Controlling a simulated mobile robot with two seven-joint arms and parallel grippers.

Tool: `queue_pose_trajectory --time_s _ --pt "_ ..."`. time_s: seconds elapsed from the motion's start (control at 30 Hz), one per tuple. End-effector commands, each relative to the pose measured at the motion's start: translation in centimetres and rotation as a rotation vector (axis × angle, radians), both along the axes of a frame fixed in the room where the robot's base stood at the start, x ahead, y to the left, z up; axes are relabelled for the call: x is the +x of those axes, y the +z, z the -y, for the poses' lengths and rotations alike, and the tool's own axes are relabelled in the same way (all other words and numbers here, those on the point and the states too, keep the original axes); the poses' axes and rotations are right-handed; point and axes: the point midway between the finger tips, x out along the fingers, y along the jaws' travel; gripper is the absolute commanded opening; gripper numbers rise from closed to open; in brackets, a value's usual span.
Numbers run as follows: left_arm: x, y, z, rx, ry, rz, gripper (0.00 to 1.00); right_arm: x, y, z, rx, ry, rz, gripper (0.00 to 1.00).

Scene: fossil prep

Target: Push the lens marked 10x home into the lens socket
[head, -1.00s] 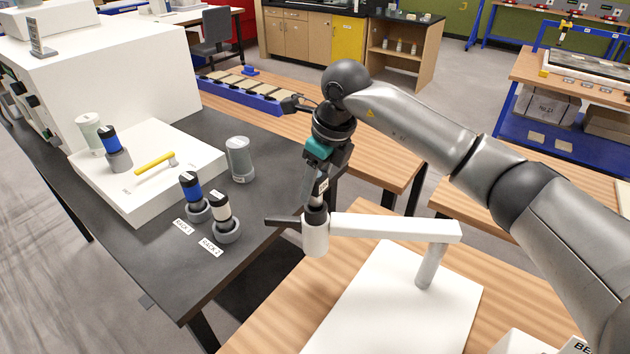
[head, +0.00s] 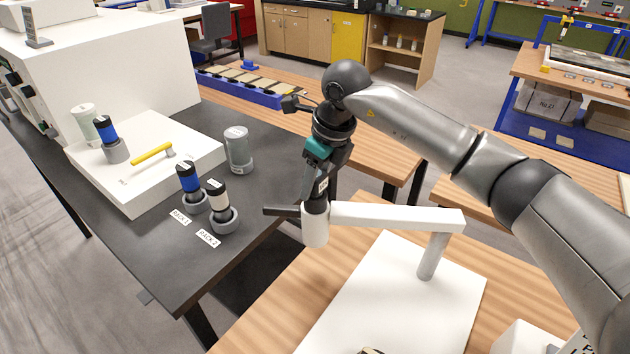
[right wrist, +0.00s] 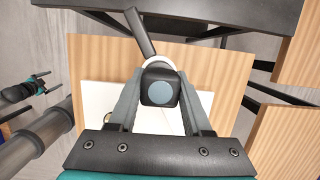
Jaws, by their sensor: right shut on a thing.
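The lens (head: 321,186) is a dark cylinder with a small pale label, too small to read surely. It stands upright in the mouth of the white lens socket (head: 315,228) at the end of a white arm, its lower part hidden inside. My right gripper (head: 318,182) is shut on the lens from above. In the right wrist view the lens (right wrist: 161,90) sits between both fingers, with the socket's white rim (right wrist: 157,62) showing behind it. How deep it sits cannot be told. My left gripper (right wrist: 28,88) shows small at the left of the right wrist view.
A white arm (head: 390,216) carries the socket over a white base plate (head: 400,300). On the dark table (head: 140,240), a blue-banded lens (head: 185,178) and a white-banded lens (head: 217,192) stand in racks. A grey jar (head: 238,152) and a yellow-handled tool (head: 152,154) are farther back.

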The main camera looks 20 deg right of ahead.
Motion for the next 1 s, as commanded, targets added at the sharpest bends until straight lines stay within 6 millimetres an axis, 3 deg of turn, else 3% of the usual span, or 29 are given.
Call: queue_pose_trajectory --time_s 0.27,1.0 --pt "0.0 0.1 0.0 0.0 0.0 0.0 0.95 -0.3 -0.5 0.0 -0.006 0.001 -0.016 0.0" --pt "-0.1 1.8 0.0 0.0 0.0 -0.001 0.95 -0.2 2.7 0.0 -0.003 0.001 -0.008 0.0"
